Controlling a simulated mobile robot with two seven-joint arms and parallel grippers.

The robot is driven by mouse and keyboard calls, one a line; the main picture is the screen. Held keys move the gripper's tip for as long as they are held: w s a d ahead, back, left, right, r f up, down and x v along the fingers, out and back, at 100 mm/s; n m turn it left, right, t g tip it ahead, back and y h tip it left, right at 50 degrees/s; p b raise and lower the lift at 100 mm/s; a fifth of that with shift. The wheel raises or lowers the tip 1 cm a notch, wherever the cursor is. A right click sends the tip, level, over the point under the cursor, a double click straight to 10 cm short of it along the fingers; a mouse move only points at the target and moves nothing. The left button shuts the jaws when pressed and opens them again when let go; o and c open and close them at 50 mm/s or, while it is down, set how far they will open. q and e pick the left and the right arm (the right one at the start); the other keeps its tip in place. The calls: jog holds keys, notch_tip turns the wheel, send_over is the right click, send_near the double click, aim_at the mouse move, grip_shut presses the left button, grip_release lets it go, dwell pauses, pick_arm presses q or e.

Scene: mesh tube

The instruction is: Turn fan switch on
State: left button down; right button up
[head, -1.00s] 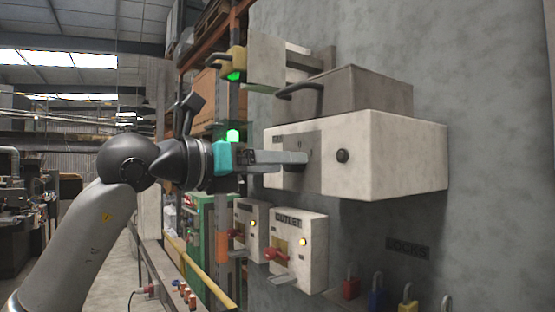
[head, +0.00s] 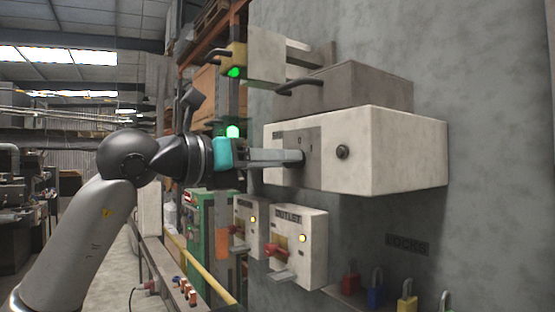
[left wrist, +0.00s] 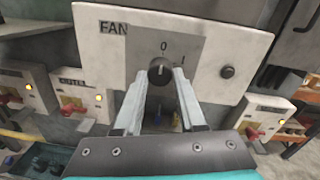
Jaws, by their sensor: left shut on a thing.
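The fan switch is a round dark knob (left wrist: 160,71) on a grey plate marked FAN, on a white wall box (head: 390,155). In the left wrist view, a 0 stands above the knob and a 1 to its upper right. My left gripper (head: 297,157) reaches the plate in the head view and hides the knob there. In the left wrist view its two fingers (left wrist: 161,80) are on either side of the knob, shut on it. I cannot clearly tell the knob's pointer direction. My right gripper is not in view.
A dark round button (head: 342,152) sits right of the plate. A grey box (head: 355,90) is above. Below are an outlet box (head: 312,240) with a red switch and a similar smaller box (head: 246,215). Several coloured padlocks hang at lower right, including a blue one (head: 376,299).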

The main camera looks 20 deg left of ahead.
pick_arm(q)
jog(key=shift+m, duration=0.3)
jog(key=m+b, duration=0.1)
jog(key=m, duration=1)
jog(key=shift+a+m+h+b, duration=0.1)
jog(key=shift+m+h+b, duration=0.2)
dwell(0.5)
jog(key=c, duration=0.5)
grip_release()
jog(key=shift+f, duration=0.1)
